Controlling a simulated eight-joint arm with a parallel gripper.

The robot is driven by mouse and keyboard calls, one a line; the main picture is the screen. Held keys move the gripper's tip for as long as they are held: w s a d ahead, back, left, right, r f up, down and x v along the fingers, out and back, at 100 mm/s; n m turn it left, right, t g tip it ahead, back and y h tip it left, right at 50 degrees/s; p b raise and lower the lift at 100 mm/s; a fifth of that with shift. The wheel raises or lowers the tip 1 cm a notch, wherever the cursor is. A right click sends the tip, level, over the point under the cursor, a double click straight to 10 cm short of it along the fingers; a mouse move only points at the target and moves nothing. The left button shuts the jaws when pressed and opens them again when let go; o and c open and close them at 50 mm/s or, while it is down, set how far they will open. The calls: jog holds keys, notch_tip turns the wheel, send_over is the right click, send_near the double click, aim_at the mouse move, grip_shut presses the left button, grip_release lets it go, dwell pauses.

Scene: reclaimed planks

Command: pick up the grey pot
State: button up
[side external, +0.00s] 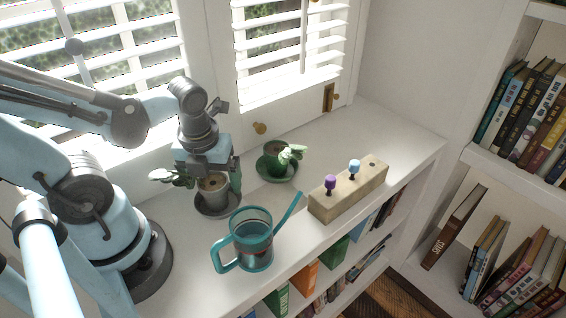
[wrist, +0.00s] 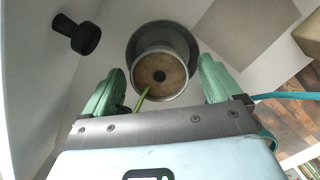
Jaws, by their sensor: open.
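The grey pot (side external: 212,200) stands upright on a dark grey saucer (side external: 221,212) on the white sill, with leaves out to its left. My gripper (side external: 210,181) points down just above the pot; its right green finger is beside the pot, and the left one is hidden. My open gripper (wrist: 161,74) has a green finger on each side of the pot's near half. I cannot tell if they touch it.
A teal watering can (side external: 252,243) stands close in front, its spout rising right. A green pot plant on a green saucer (side external: 264,170) is behind right. A wooden block (side external: 345,197) with purple and blue knobs stands further right. Window blinds (side external: 290,45) are behind.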

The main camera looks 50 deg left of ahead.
jog(key=shift+f, duration=0.7)
jog(key=c, duration=1.4)
jog(key=shift+r, duration=0.1)
jog(key=shift+c, duration=0.2)
notch_tip(320, 180, up, 13)
dwell(0.4)
jog(key=f+n, duration=0.1)
jog(key=f, duration=0.2)
jog(key=f+n, duration=0.4)
jog(key=f, duration=0.1)
jog(key=shift+w+f+g, duration=0.3)
jog(key=shift+f, duration=0.05)
jog(key=shift+s+f+n, duration=0.1)
jog(key=shift+f+n, duration=0.3)
jog(key=shift+n, duration=0.1)
jog(key=shift+f, duration=1.5)
